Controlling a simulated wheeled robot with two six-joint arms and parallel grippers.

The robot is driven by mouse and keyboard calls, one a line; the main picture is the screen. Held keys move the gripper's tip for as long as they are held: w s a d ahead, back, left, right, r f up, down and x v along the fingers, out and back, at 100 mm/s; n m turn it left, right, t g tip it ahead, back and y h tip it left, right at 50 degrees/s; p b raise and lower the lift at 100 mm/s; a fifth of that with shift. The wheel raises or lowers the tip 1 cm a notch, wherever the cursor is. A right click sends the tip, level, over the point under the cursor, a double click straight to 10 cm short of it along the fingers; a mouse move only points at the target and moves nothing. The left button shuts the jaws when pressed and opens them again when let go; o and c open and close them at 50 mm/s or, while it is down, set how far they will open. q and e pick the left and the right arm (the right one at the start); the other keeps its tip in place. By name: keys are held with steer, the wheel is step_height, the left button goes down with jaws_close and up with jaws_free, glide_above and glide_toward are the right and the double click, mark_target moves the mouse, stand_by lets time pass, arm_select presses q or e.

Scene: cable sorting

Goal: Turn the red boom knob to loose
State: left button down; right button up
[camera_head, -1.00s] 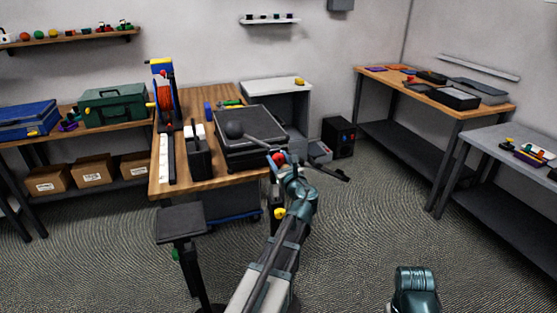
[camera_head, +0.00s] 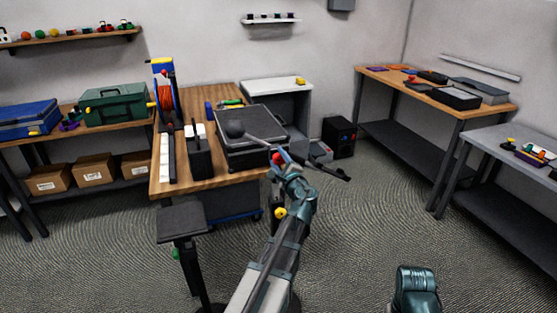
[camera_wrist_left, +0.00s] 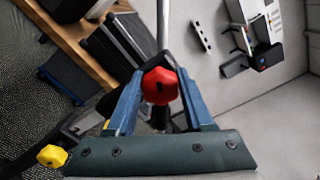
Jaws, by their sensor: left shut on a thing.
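The red boom knob (camera_wrist_left: 160,86) sits on the grey boom rod, and in the head view it shows as a small red spot (camera_head: 278,158) at the bench's right front corner. My left gripper (camera_wrist_left: 161,92) is around the knob, with one blue finger on each side, shut on it. The knob's far side and any loose or tight marking cannot be seen.
A yellow knob (camera_head: 280,213) is on the stand below the red one. The wooden bench (camera_head: 200,183) holds a black case (camera_head: 248,150) and a cable reel (camera_head: 163,95). A small dark-topped stand (camera_head: 181,222) is to the left. Open floor lies to the right.

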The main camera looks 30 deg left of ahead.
arm_select(q)
steer(key=n, duration=0.5)
steer(key=shift+f+n, duration=0.1)
steer(key=shift+n, duration=0.2)
steer(key=shift+s+n, duration=0.1)
steer(key=shift+n, duration=0.2)
steer(key=shift+c, duration=1.6)
jaws_free()
